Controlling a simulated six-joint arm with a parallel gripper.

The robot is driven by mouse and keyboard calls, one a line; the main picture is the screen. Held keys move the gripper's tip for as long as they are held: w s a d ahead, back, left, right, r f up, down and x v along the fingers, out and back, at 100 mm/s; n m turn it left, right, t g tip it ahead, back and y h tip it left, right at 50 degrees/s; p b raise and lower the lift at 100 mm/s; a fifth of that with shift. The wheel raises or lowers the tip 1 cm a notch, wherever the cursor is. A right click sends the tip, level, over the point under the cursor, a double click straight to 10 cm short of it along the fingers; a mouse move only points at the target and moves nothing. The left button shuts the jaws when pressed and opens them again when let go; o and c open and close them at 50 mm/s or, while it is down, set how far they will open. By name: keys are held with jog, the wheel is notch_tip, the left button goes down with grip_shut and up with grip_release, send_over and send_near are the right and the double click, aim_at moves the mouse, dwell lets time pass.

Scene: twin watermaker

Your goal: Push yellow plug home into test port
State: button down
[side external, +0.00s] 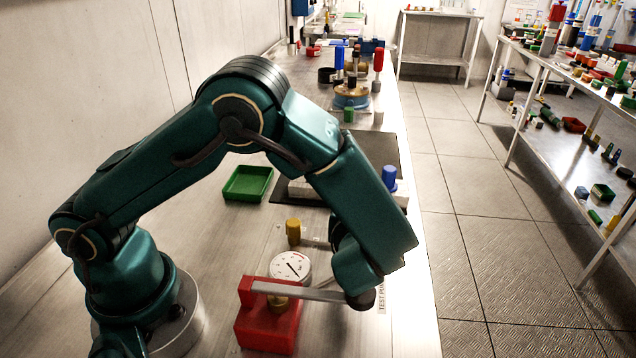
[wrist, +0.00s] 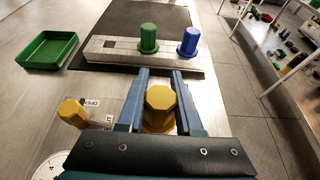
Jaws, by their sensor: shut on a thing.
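The yellow plug (wrist: 160,97) has an octagonal head and sits between the two blue fingers of my gripper (wrist: 159,76) in the wrist view. The gripper is shut on it. A wider yellow part shows just below the head. My gripper bar hides what lies under the plug, so the test port and the plug's depth cannot be seen. In the side view, my forearm and wrist hide the plug and fingers. A label beginning "TEST" (side external: 382,300) shows at the bench edge, beside my wrist.
A yellow valve knob (wrist: 72,111) stands left of my gripper. A pressure gauge (side external: 291,266) and red pump body (side external: 266,325) with a grey lever (side external: 310,292) are close by. A pale block (wrist: 108,51) holds green (wrist: 148,38) and blue (wrist: 189,42) plugs. A green tray (side external: 248,183) lies left.

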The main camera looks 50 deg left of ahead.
jog(key=shift+f, duration=0.65)
jog(key=c, duration=0.5)
grip_release()
jog(key=s+a+r, duration=0.4)
jog(key=a+r, duration=0.6)
jog(key=r, duration=0.1)
jog(key=shift+s+a, duration=0.3)
jog(key=shift+a, duration=0.1)
